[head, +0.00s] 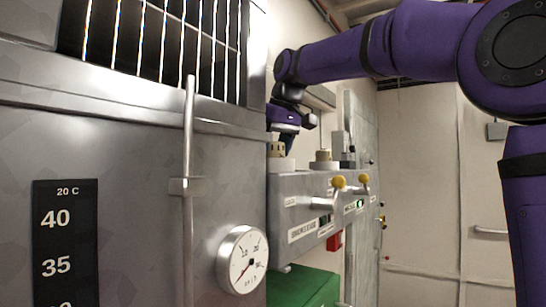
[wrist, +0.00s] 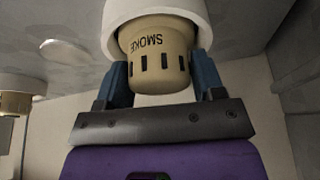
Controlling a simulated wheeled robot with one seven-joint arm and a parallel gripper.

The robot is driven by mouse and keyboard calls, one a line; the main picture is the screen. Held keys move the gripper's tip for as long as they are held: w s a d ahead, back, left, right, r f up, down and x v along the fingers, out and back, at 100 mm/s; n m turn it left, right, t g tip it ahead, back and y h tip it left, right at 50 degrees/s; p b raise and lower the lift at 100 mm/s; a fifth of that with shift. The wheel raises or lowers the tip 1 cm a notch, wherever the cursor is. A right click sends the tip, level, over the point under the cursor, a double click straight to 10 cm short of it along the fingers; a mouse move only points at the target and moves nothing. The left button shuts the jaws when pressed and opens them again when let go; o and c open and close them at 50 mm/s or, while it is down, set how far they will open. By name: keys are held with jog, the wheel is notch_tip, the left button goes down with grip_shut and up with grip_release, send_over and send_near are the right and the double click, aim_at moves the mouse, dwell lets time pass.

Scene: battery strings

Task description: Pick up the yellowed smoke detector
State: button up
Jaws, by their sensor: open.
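The yellowed smoke detector (wrist: 160,70) fills the upper middle of the wrist view. It is a beige slotted cylinder marked SMOKE, seated against a white round base (wrist: 112,22). My gripper (wrist: 160,62) is open, with one blue finger on each side of the detector; I cannot tell whether either finger touches it. In the head view the detector (head: 276,149) shows as a small beige piece on its white base, just below my gripper (head: 283,130), partly cut off by the grey cabinet.
A second white base with a tan top (head: 323,156) stands to the right on the metal panel (head: 300,190). Yellow-knobbed levers (head: 338,182) stick out below. The grey cabinet (head: 130,190) with a vertical rod and gauge stands close on the left. A green box (head: 302,287) is lower down.

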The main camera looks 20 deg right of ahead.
jog(key=shift+f, duration=0.15)
jog(key=c, duration=0.6)
